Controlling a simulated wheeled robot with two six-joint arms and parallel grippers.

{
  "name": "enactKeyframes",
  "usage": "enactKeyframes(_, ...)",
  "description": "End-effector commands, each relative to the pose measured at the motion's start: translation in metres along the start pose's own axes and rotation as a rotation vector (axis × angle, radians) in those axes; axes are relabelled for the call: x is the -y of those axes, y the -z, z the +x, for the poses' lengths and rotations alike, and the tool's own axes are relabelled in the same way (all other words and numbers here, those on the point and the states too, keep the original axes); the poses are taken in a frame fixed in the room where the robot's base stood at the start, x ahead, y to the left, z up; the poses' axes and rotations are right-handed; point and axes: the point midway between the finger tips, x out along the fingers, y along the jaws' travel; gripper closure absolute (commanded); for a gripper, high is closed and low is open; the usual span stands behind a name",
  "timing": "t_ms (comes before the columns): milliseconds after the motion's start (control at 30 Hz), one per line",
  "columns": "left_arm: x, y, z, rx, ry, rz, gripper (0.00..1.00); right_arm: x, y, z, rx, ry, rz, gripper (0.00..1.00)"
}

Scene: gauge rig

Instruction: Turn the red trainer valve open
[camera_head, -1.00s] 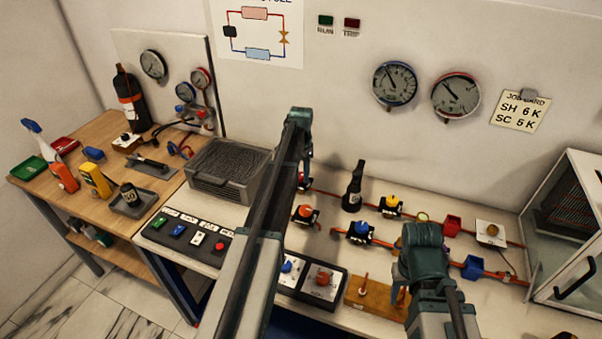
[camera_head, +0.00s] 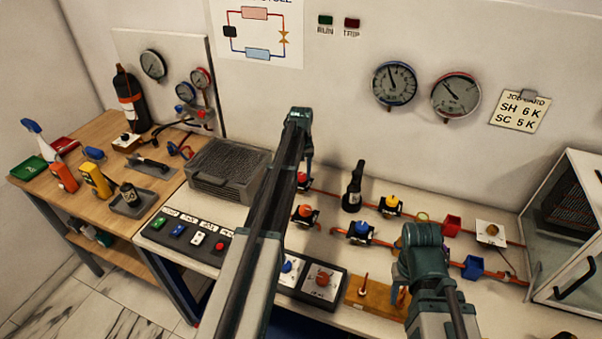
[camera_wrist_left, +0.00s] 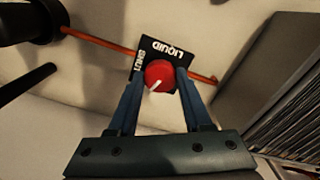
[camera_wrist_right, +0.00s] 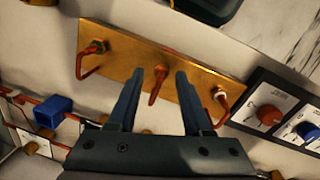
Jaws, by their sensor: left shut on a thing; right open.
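The red valve has a round red knob (camera_wrist_left: 159,73) with a white pointer mark angled to the lower left in the left wrist view. It sits on a black plate lettered LIQUID, on a copper pipe. My left gripper (camera_wrist_left: 160,80) is shut on the knob, one finger on each side. In the head view the red knob (camera_head: 303,177) shows only in part, under my left gripper (camera_head: 304,182). My right gripper (camera_wrist_right: 160,76) is open and empty, above a wood-coloured board (camera_wrist_right: 112,42) with copper stubs.
Orange (camera_head: 305,211), blue (camera_head: 361,228) and yellow (camera_head: 391,201) knobs stand on the pipes close by. A black bottle (camera_head: 353,190) stands behind them. A grey finned unit (camera_head: 215,183) is left of my left gripper. Two gauges (camera_head: 394,84) (camera_head: 455,96) hang on the wall.

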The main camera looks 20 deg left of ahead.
Motion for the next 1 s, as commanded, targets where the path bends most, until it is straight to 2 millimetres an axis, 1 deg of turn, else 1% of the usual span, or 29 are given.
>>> enactKeyframes(200,0.0000,0.0001,0.0000,0.000,0.000,-0.159,1.00,0.0000,0.0000,0.0000,0.000,0.000,0.000,0.50)
enactKeyframes(433,-0.0001,0.0001,0.0000,0.000,0.000,-0.273,1.00,0.0000,0.0000,0.0000,0.000,0.000,0.000,0.50)
enactKeyframes(667,-0.0001,0.0001,0.0000,0.000,0.000,-0.329,1.00,0.0000,0.0000,0.0000,0.000,0.000,0.000,0.50)
enactKeyframes(1000,-0.0001,0.0001,0.0000,0.000,0.000,-0.343,1.00,0.0000,0.0000,0.0000,0.000,0.000,0.000,0.50)
